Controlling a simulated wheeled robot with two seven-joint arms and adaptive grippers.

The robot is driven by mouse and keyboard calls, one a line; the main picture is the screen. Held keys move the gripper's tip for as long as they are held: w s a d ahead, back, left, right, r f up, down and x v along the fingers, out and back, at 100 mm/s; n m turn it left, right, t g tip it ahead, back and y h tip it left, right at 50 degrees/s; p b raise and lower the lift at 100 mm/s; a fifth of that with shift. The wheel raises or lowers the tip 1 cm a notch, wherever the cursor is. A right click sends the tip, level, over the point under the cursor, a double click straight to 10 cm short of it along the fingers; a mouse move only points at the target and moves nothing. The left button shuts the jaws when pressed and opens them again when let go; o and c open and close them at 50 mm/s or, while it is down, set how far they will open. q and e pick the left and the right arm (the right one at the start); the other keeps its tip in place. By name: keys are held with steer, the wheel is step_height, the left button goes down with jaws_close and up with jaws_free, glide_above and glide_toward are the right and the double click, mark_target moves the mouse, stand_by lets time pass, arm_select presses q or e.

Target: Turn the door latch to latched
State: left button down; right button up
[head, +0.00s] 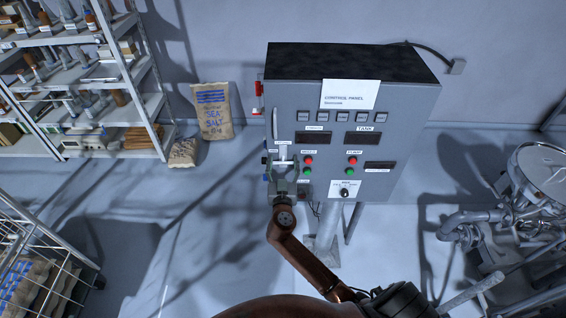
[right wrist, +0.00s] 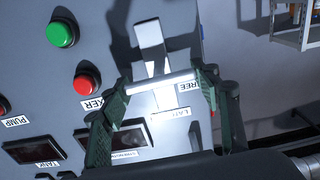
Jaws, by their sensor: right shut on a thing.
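The grey control panel cabinet (head: 400,105) stands against the back wall. The door latch (head: 283,161) is on the left side of its front. In the right wrist view, the latch's pale bar (right wrist: 160,83) lies crosswise between the green fingers of my right gripper (right wrist: 163,86). The gripper is shut on it at both ends. A label reading "REE" (right wrist: 189,87) shows beside the bar, partly covered. In the head view my right gripper (head: 283,172) hides part of the latch. My left gripper is in neither view.
A red button (head: 308,160) and a green button (head: 307,171) sit just right of my gripper. A long pale handle (head: 275,124) is above it. Shelving (head: 130,90) stands at left, a salt sack (head: 212,108) by the wall, pipework (head: 465,220) at right.

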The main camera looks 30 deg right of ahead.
steer(key=n+b, duration=0.1)
steer(key=n, duration=0.2)
steer(key=shift+a+n, duration=0.1)
steer(key=shift+n, duration=0.3)
steer(key=n, duration=0.4)
steer(key=shift+w, duration=0.1)
steer(key=n+p, duration=0.1)
steer(key=n, duration=0.4)
steer(key=shift+a+p, duration=0.1)
steer(key=shift+p, duration=0.2)
steer(key=n, duration=0.2)
steer(key=n+p, duration=0.1)
steer(key=n, duration=0.1)
steer(key=shift+f+n+p, duration=0.2)
steer(key=shift+n+p, duration=0.1)
steer(key=shift+n, duration=0.1)
steer(key=o, duration=1.2)
steer(key=shift+c, duration=0.2)
